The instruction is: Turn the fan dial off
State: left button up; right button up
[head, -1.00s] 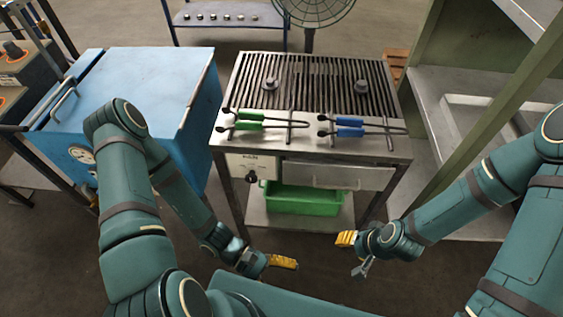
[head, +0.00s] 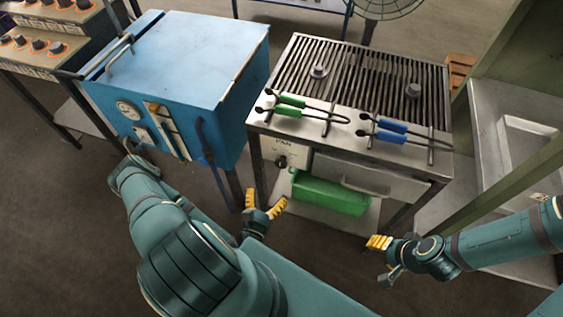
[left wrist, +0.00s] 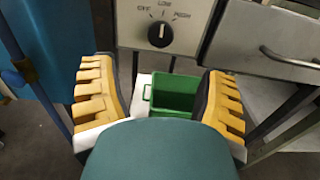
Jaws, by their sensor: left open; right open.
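The fan dial (head: 281,161) is a black knob on a pale panel (head: 294,150) at the front left of the grill table. In the left wrist view the dial (left wrist: 160,34) sits below the labels OFF, LOW and HIGH. Its pale mark appears to point up toward LOW. My left gripper (head: 264,203) is open and empty, below and in front of the panel, apart from the dial. In the left wrist view its yellow fingers (left wrist: 158,68) stand wide, one on each side below the dial. My right gripper (head: 382,258) is open and empty at the lower right.
A green bin (head: 330,193) stands on the shelf under the panel. A drawer (head: 370,178) is right of the dial. A blue cabinet (head: 190,55) stands at the left. Green tongs (head: 290,101) and blue tongs (head: 390,126) lie on the table top.

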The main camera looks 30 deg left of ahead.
aim_at(280, 165)
pick_arm(q)
jog(key=b+x, duration=0.2)
jog(key=x, duration=1)
jog(key=shift+w+r, duration=0.1)
jog(key=shift+w, duration=0.1)
